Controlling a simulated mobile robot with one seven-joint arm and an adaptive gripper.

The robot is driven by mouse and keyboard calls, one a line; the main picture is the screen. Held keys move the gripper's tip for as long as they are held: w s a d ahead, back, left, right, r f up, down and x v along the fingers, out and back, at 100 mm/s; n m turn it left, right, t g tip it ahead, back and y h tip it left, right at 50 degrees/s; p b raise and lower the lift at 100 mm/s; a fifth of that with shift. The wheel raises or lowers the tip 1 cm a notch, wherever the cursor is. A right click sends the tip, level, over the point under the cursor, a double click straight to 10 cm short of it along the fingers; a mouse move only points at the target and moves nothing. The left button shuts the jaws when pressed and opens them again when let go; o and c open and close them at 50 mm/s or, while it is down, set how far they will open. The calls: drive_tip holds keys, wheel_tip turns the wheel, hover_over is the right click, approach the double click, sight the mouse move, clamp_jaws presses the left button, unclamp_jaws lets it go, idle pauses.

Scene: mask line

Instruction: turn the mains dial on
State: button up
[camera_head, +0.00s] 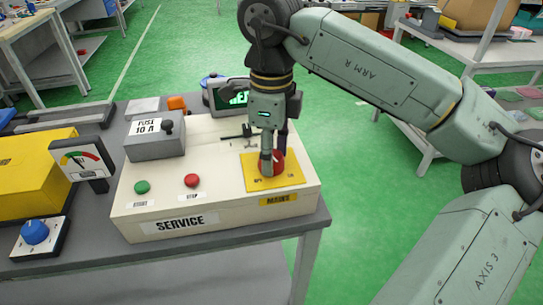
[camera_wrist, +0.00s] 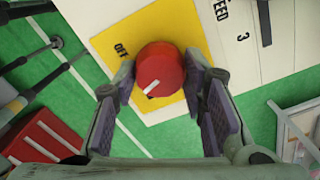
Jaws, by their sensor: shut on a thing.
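The red mains dial (camera_wrist: 165,65) sits on a yellow plate (camera_wrist: 115,48) on the service panel; it also shows in the head view (camera_head: 278,165), partly covered by my gripper. A short white mark lies on the dial's top, toward the lower left of it in the wrist view. An OFF label is on the plate beside the dial. No ON label is readable. My gripper (camera_head: 272,155) points down over the dial, with a finger on each side. It is shut on the dial; the fingers also show in the wrist view (camera_wrist: 166,105).
The white SERVICE box (camera_head: 225,215) carries a green start button (camera_head: 142,187), a red stop button (camera_head: 192,181) and a grey fuse box (camera_head: 155,146). A small screen (camera_head: 222,96) stands behind my gripper. The green floor right of the bench is open.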

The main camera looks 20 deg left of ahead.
drive_tip(key=n+b, duration=0.1)
drive_tip(key=n, duration=0.4)
idle(0.6)
drive_tip(key=o, duration=1.2)
drive_tip(key=shift+c, duration=0.2)
drive_tip(key=shift+r, duration=0.1)
wheel_tip(320, 180, up, 12)
